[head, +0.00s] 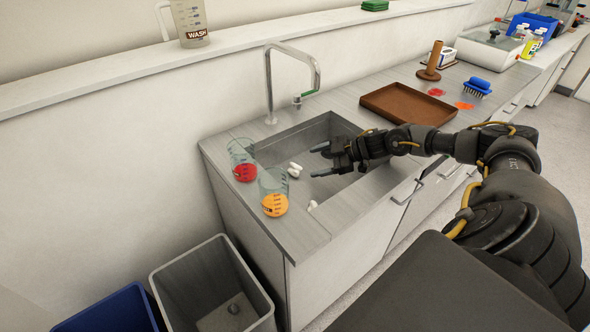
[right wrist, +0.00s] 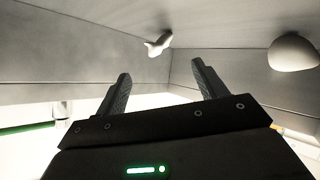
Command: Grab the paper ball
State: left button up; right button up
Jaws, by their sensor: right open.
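Small white lumps (head: 294,170) lie at the left side of the sink, and another white lump (head: 312,204) lies near its front left corner. They are too small to tell which is the paper ball. My right gripper (head: 317,160) is open and empty over the sink, its fingers pointing left, just right of the first lumps and apart from them. In the right wrist view, a white crumpled piece (right wrist: 159,43) shows beyond the open fingers, and a larger rounded white thing (right wrist: 294,52) is at the right. My left gripper is out of view.
A brown tray (head: 408,104) lies to the right. A grey bin (head: 212,285) holding a small dark lump stands below.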

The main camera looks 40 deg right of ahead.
aim_at(299, 167)
jog(key=shift+x, duration=1.15)
jog(key=shift+w+a, duration=0.15)
jog(key=shift+a, duration=0.05)
jog(key=p+x, duration=0.1)
jog(key=x, duration=0.2)
jog(key=shift+w+a+f, duration=0.1)
jog(key=shift+w+f, duration=0.1)
jog(key=shift+f, duration=0.15)
jog(key=shift+w+a+f+p, duration=0.25)
jog(key=shift+w+f+p, duration=0.05)
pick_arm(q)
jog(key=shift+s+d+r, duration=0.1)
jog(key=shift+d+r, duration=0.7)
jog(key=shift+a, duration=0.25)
pick_arm(e)
jog(key=c, duration=1)
